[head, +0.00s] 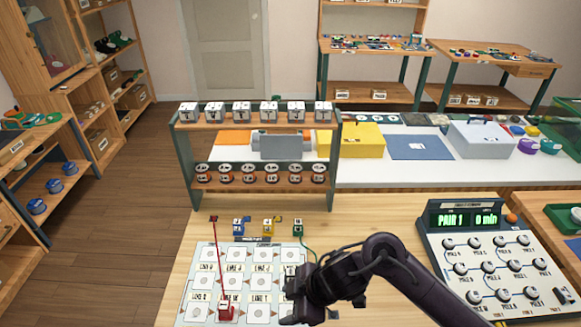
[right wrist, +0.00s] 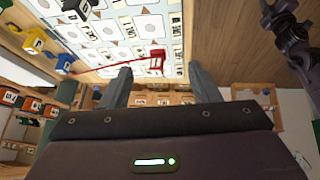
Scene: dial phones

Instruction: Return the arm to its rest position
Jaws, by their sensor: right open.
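My right gripper (head: 290,296) is over the right side of the white line board (head: 188,318). In the right wrist view its two fingers (right wrist: 160,78) stand apart with nothing held between them. A red plug (head: 226,313) sits on the board's bottom row, left of the gripper; it also shows in the right wrist view (right wrist: 157,62), beyond the fingers. A red cord runs from it to the back edge. A green cord runs from the green block (head: 298,229) towards my gripper, where its end is hidden. My left gripper is not in view.
Blue (head: 239,228) and yellow (head: 268,228) blocks stand behind the board. A two-tier rack (head: 184,160) is further back. A console (head: 437,240) reading "PAIR 1" and "0 min" stands at right, close to my arm. Bare wood lies between rack and console.

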